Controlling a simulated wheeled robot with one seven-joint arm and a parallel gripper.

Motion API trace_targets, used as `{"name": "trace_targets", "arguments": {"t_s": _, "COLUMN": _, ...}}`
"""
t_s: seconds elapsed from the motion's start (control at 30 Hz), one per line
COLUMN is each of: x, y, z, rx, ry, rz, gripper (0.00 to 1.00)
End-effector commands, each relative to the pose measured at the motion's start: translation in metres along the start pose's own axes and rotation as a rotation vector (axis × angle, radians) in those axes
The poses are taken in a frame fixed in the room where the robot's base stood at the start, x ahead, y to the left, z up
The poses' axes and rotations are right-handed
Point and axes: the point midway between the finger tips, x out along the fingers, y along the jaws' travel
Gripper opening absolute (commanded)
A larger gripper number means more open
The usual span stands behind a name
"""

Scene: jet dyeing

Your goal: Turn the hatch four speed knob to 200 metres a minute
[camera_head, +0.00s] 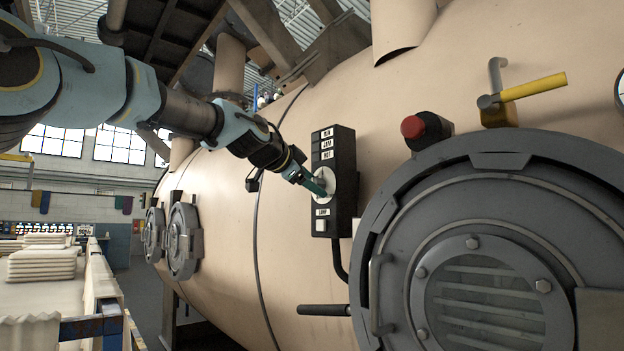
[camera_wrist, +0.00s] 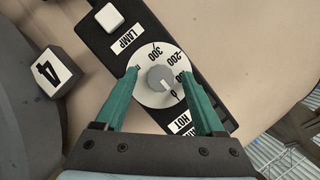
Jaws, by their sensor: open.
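The speed knob (camera_wrist: 160,78) is a small grey knob on a white round dial (camera_wrist: 148,96) marked with 300, 200 and 0; another mark is partly hidden by a finger. Its pointer line seems to face the 0 mark. My gripper (camera_wrist: 160,73) is open, with one teal finger on each side of the knob, over the dial. I cannot tell whether either finger touches the knob. In the head view, my gripper (camera_head: 320,185) reaches the dial on the black control box (camera_head: 346,150) and hides most of the knob. A block marked 4 (camera_wrist: 47,72) is beside the box.
The box has a white lamp button (camera_wrist: 109,17) and several labels. The round grey hatch (camera_head: 400,200) stands close to its right, with a red button (camera_head: 413,127) and yellow-handled lever (camera_head: 533,87) above.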

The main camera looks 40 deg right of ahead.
Motion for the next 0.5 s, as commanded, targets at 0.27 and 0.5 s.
{"name": "trace_targets", "arguments": {"t_s": 0.27, "x": 0.0005, "y": 0.0002, "z": 0.0002, "rx": 0.0, "ry": 0.0, "rz": 0.0, "gripper": 0.67}}
{"name": "trace_targets", "arguments": {"t_s": 0.5, "x": 0.0003, "y": 0.0002, "z": 0.0002, "rx": -0.001, "ry": 0.0, "rz": 0.0, "gripper": 0.4}}
